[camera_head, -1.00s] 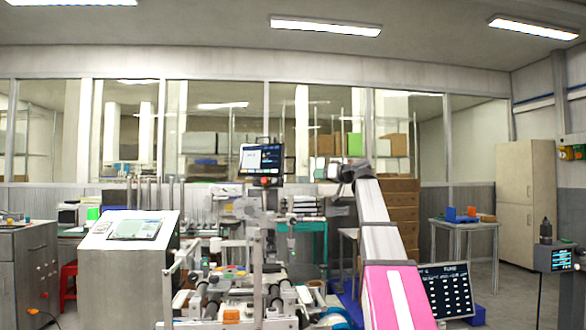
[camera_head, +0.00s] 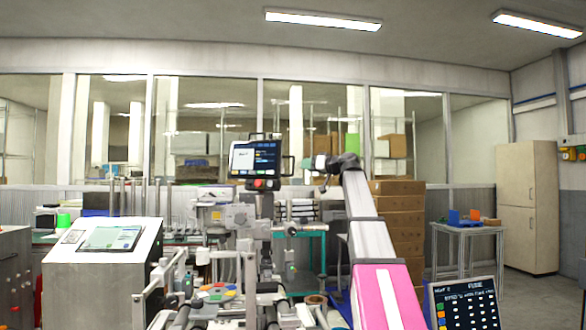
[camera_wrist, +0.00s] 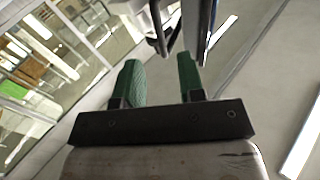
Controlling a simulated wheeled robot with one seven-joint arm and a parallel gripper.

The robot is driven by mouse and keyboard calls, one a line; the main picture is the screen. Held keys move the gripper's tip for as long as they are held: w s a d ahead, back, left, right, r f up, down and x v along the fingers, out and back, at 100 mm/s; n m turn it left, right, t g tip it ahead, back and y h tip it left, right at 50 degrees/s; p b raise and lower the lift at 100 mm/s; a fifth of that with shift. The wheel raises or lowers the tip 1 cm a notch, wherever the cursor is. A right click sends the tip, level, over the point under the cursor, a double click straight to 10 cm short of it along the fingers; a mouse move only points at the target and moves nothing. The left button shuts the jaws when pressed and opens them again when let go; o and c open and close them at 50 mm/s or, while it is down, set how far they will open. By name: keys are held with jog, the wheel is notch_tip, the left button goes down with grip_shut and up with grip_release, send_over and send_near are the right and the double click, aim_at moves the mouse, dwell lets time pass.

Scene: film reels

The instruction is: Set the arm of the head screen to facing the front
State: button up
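The head screen (camera_head: 255,160) stands on a post above the machine, its lit display turned toward me and slightly angled. A dark looped bar (camera_wrist: 157,35) and a dark panel edge lie just beyond the fingertips. The screen's supporting arm is mostly hidden behind it.
A sloped console (camera_head: 100,262) stands at the left front. Rollers and coloured parts of the machine lie low in the middle. A black button panel (camera_head: 465,305) is at the lower right. Stacked brown boxes (camera_head: 398,225) and a small table (camera_head: 468,232) stand behind my arm.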

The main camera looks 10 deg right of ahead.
aim_at(293, 173)
jog(key=x, duration=0.7)
jog(key=shift+w+a, duration=0.25)
jog(key=shift+w, duration=0.05)
grip_shut()
